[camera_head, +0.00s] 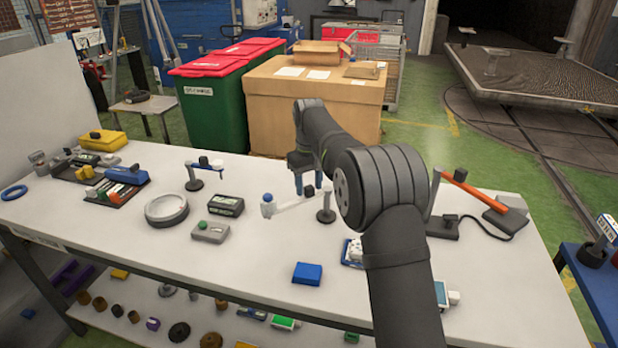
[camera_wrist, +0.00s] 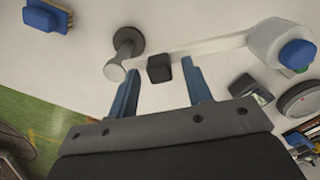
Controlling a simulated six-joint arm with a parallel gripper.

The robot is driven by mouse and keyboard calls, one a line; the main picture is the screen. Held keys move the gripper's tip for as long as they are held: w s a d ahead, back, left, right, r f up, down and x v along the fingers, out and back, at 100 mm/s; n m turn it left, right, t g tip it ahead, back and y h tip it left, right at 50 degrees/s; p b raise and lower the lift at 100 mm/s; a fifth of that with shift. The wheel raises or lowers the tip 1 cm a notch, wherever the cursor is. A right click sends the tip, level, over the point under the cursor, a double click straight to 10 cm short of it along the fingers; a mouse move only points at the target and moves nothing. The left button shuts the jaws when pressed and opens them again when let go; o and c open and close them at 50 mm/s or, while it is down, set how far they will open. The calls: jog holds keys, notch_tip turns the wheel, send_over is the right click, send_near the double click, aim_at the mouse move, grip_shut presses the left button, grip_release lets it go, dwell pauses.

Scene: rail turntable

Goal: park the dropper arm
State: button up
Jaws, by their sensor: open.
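The dropper arm, a thin white beam (camera_head: 290,204), lies across the middle of the table; it also shows in the wrist view (camera_wrist: 210,48). One end meets a white round body with a blue cap (camera_wrist: 296,48). A black block (camera_wrist: 159,68) sits on the beam toward the other end. A grey post on a round base (camera_wrist: 124,48) stands at that end; I cannot tell whether the beam rests on it. My gripper (camera_wrist: 161,77) is open, its blue fingers either side of the black block with gaps; it also shows in the head view (camera_head: 307,182).
A second post with a blue bar (camera_head: 205,166), a round grey dish (camera_head: 167,209) and a grey button box (camera_head: 211,231) stand to the left. A blue box (camera_head: 307,273) lies in front. An orange lever (camera_head: 467,191) stands to the right. The table's front left is clear.

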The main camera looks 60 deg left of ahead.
notch_tip(320, 180, up, 17)
jog(key=shift+r, duration=0.2)
dwell(0.4)
jog(key=shift+f, duration=0.15)
dwell(0.5)
notch_tip(320, 180, down, 17)
jog(key=shift+f, duration=0.1)
dwell(0.7)
